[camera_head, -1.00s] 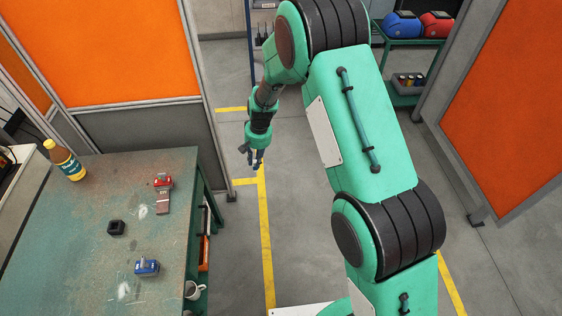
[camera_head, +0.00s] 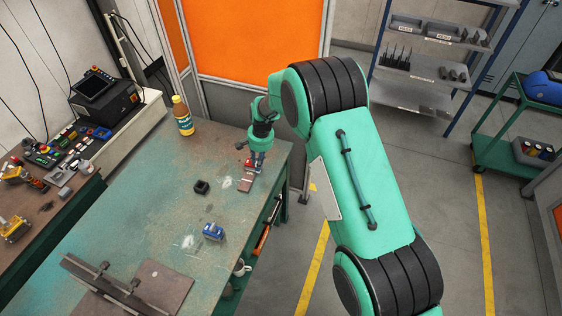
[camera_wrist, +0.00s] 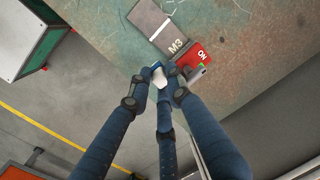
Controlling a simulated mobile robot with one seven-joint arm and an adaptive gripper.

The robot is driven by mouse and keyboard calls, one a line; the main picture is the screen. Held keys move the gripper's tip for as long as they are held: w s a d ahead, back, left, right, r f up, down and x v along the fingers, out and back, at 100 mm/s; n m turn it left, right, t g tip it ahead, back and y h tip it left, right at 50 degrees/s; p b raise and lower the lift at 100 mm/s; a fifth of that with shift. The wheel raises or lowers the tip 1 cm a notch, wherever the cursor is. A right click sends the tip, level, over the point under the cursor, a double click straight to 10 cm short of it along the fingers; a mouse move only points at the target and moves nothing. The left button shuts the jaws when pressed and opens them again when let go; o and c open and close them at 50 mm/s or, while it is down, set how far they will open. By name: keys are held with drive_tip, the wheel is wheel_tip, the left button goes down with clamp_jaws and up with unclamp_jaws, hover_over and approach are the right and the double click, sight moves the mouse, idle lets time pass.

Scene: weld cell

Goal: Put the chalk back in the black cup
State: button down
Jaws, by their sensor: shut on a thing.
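The black cup (camera_head: 202,187) is a small, dark, squarish holder standing on the green bench (camera_head: 150,215). My gripper (camera_head: 255,163) is over the bench's back right part, to the right of and beyond the cup. In the wrist view, the fingertips of my gripper (camera_wrist: 163,76) are closed around a small white piece, the chalk (camera_wrist: 161,76). Only part of the chalk shows between the fingers. The cup does not show in the wrist view. In the head view the chalk is too small to make out.
A blue block (camera_head: 213,231) stands in front of the cup. A yellow-labelled bottle (camera_head: 183,117) stands at the back. The bench between block and cup looks clear.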

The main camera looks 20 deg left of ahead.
drive_tip(key=s+a+p, duration=0.1)
drive_tip(key=s+a, duration=0.6)
drive_tip(key=a, duration=0.3)
drive_tip(key=s+a+p, duration=0.1)
drive_tip(key=s+a, duration=0.6)
drive_tip(key=a, duration=0.4)
drive_tip(key=shift+s+a+r, duration=0.25)
drive_tip(key=shift+s+r, duration=0.05)
drive_tip(key=shift+f, duration=0.25)
drive_tip(key=shift+f+b, duration=0.55)
drive_tip(key=shift+f, duration=1.15)
drive_tip(key=shift+f+b, duration=0.3)
drive_tip(key=shift+f, duration=0.2)
drive_tip(key=c, duration=1.5)
unclamp_jaws()
drive_tip(key=shift+c, duration=0.2)
drive_tip(key=shift+r, duration=0.1)
wheel_tip(320, 180, up, 12)
drive_tip(key=d, duration=0.1)
drive_tip(key=shift+d, duration=0.25)
